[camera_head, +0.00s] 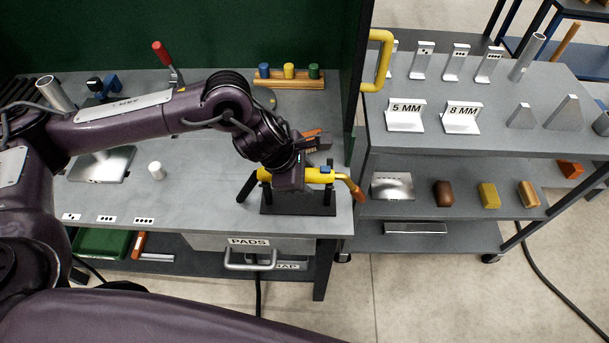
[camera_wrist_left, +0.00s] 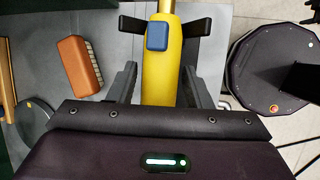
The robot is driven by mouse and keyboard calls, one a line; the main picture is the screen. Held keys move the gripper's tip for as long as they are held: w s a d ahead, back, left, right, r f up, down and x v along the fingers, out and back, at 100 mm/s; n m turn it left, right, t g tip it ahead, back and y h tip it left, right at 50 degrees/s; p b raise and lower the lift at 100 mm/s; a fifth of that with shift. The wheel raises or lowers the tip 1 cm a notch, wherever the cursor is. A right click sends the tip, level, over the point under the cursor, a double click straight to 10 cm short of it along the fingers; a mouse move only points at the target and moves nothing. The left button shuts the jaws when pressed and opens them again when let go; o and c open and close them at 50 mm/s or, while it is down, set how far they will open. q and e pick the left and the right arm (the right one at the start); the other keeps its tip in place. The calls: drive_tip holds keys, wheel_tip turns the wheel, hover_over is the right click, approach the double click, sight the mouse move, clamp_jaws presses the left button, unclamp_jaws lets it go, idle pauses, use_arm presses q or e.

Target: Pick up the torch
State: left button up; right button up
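The torch (camera_head: 322,177) has a yellow body, a blue button and an orange-brown end at the right. It lies across a black stand (camera_head: 298,202) near the front right corner of the workbench. My left gripper (camera_head: 292,177) is over the torch from above. In the left wrist view the yellow body (camera_wrist_left: 160,80) runs between the two fingers of my left gripper (camera_wrist_left: 160,84), with a narrow gap visible beside it. The gripper looks open around the torch, though its fingertips are partly hidden. My right gripper is not in view.
An orange brush (camera_wrist_left: 80,66) lies beside the torch. A grey shelf cart (camera_head: 470,140) with a yellow handle (camera_head: 384,62) is to the right. A wooden rack (camera_head: 290,80) holds coloured pegs behind.

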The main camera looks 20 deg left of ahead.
use_arm(q)
drive_tip(key=c, duration=0.7)
drive_tip(key=shift+w+r, duration=0.1)
drive_tip(key=shift+c, duration=0.7)
